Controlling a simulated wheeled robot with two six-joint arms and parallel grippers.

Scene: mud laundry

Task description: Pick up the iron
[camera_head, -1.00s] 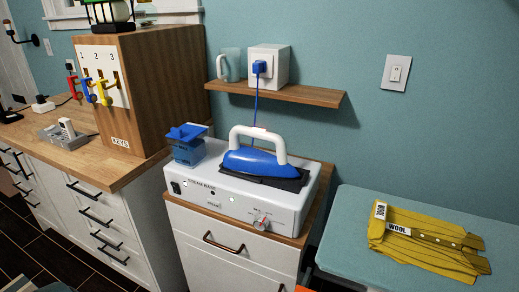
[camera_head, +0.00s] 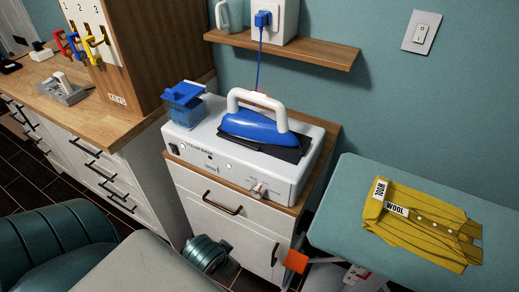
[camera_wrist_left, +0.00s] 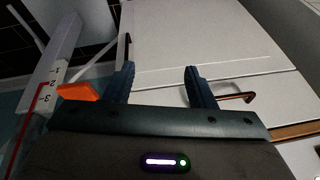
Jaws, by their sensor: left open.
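The iron (camera_head: 250,126) is blue with a white handle (camera_head: 258,97). It rests on a dark pad on the white steam base (camera_head: 212,152), on top of a small white cabinet (camera_head: 225,222). A blue cord runs up from behind it to a plug. In the left wrist view my left gripper (camera_wrist_left: 160,84) is open, with two dark blue fingers apart and nothing between them. It faces the white cabinet front (camera_wrist_left: 170,50), and the iron is not in that view. The left fingers cannot be made out in the head view. My right gripper is not in view.
A wooden shelf (camera_head: 320,53) juts from the wall above the iron. A blue tank (camera_head: 182,100) stands on the base's left. Right is an ironing board (camera_head: 335,190) with a yellow wool garment (camera_head: 430,230); an orange piece (camera_head: 296,261) sits low beside the cabinet.

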